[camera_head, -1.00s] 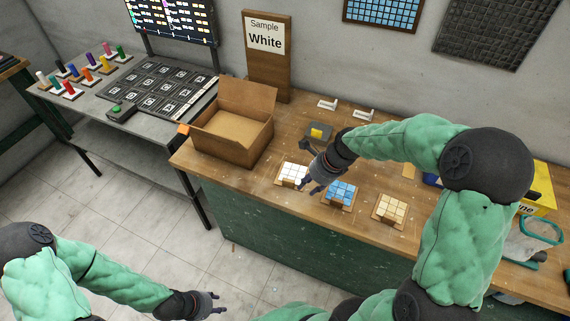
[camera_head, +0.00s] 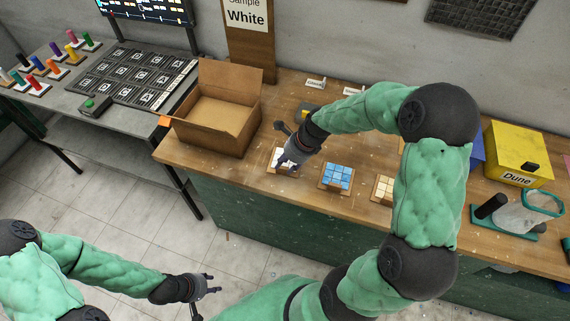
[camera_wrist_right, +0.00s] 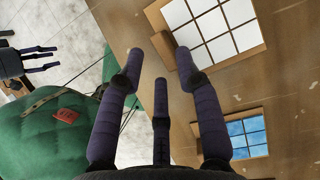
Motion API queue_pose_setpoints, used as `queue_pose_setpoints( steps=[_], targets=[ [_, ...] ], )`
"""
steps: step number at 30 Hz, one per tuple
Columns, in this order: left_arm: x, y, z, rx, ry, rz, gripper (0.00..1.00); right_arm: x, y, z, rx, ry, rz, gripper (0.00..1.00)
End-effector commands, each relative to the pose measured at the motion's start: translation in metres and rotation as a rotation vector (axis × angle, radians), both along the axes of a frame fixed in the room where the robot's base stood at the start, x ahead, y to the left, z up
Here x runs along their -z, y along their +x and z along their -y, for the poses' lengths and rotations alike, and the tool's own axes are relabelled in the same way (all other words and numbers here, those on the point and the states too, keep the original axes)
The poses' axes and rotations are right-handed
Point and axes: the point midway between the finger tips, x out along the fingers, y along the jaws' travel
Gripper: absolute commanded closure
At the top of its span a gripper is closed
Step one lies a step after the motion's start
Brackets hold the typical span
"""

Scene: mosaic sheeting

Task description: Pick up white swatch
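The white swatch (camera_head: 277,158) is a small tiled square on a wooden backing on the bench, partly hidden by my right gripper. In the right wrist view the white swatch (camera_wrist_right: 217,32) lies at the upper right, past the fingertips. My right gripper (camera_head: 287,165) is over it in the head view, with its fingers (camera_wrist_right: 157,68) spread apart and nothing between them. I cannot tell its height above the swatch. My left gripper (camera_head: 207,292) is away from the bench at the lower left, fingers apart and empty.
A blue swatch (camera_head: 337,177) and a cream swatch (camera_head: 383,187) lie to the right. An open cardboard box (camera_head: 216,140) stands to the left, before a "Sample White" sign (camera_head: 247,40). A yellow box (camera_head: 517,155) stands at the far right.

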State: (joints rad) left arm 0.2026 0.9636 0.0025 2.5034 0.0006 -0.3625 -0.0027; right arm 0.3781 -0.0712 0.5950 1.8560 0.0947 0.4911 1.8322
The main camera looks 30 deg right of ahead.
Motion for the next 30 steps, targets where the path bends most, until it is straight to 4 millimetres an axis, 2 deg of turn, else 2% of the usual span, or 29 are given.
queue_pose_setpoints(
  steps=[1,6,15,18,19,30],
  targets=[
    [0.006,0.0,0.0,0.0,0.0,0.0,0.6,0.011,0.002,-0.003,-0.002,0.002,-0.003,0.65],
    [0.016,0.0,0.0,0.0,0.0,0.0,0.6,0.032,0.009,-0.009,-0.003,0.001,-0.003,0.65],
    [0.016,0.0,0.0,0.0,0.0,0.0,0.6,0.036,0.011,-0.01,-0.001,0.0,0.0,0.65],
    [0.016,0.0,0.0,0.0,0.0,0.0,0.6,0.036,0.011,-0.01,-0.002,0.0,-0.002,0.94],
    [0.016,0.0,0.0,0.0,0.0,0.0,0.6,0.036,0.011,-0.01,-0.002,0.0,-0.002,1.0],
    [0.016,0.0,0.0,0.0,0.0,0.0,0.6,0.035,0.011,-0.01,-0.001,0.0,0.0,1.0]
  ],
)
